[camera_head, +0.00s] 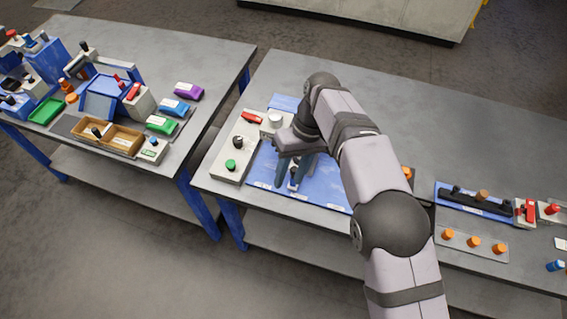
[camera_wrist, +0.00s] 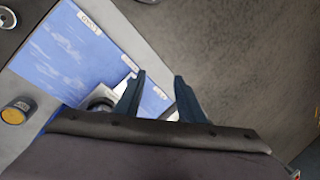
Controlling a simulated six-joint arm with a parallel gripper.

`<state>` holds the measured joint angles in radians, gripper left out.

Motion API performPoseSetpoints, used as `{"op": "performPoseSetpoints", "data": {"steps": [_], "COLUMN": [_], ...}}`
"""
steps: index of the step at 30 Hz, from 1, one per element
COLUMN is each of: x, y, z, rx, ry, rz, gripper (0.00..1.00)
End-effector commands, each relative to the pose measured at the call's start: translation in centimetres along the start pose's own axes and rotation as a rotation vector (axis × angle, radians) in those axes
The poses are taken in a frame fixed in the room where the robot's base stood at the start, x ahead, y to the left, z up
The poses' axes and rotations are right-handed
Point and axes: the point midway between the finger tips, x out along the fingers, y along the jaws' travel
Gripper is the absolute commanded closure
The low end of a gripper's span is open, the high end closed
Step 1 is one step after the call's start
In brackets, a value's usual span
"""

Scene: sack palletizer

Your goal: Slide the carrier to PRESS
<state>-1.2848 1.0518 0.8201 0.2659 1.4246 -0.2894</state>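The blue panel (camera_head: 262,168) lies on the right-hand table, with small white labels along its front edge; I cannot read which one says PRESS. My gripper (camera_head: 293,182) points down over this panel. A small pale piece with a dark top (camera_head: 294,184), perhaps the carrier, shows between and below the fingers, mostly hidden by them. In the wrist view, my gripper (camera_wrist: 160,77) has its two fingers apart with nothing clearly held. There, a pale block with a round grey knob (camera_wrist: 101,98) sits beside the left finger, partly covered by my gripper's body.
A grey control box (camera_head: 237,147) with a green button, a black knob and a red switch stands left of the panel. Orange knobs (camera_head: 473,243) and a blue rack (camera_head: 475,202) are to the right. A second table (camera_head: 215,75) holds coloured boxes. The table's far side is clear.

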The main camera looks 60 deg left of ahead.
Motion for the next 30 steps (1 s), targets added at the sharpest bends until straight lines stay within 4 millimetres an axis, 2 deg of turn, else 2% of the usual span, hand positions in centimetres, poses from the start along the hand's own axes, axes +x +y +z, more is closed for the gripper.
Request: {"op": "performPoseSetpoints", "data": {"steps": [1, 6, 10, 13, 17, 21, 25, 27, 30], "x": [1.7, 4.7, 5.0, 4.4, 3.0, 1.4, 0.5, 1.8, 2.5], "y": [-0.1, -2.4, -3.6, -3.4, -1.2, 2.6, 6.2, 5.8, 5.9], "z": [0.8, 2.8, 2.8, 2.2, 0.8, -0.3, -0.7, -0.9, -0.9], "rx": [0.079, 0.424, 0.715, 0.939, 1.219, 1.459, 1.61, 1.657, 1.712], "ry": [-0.019, -0.085, -0.14, -0.184, -0.234, -0.274, -0.295, -0.299, -0.301], "rz": [-0.083, -0.44, -0.732, -0.96, -1.258, -1.543, -1.745, -1.73, -1.728], "gripper": [0.64, 0.64, 0.64, 0.64, 0.64, 0.64, 0.64, 0.64, 0.64]}}
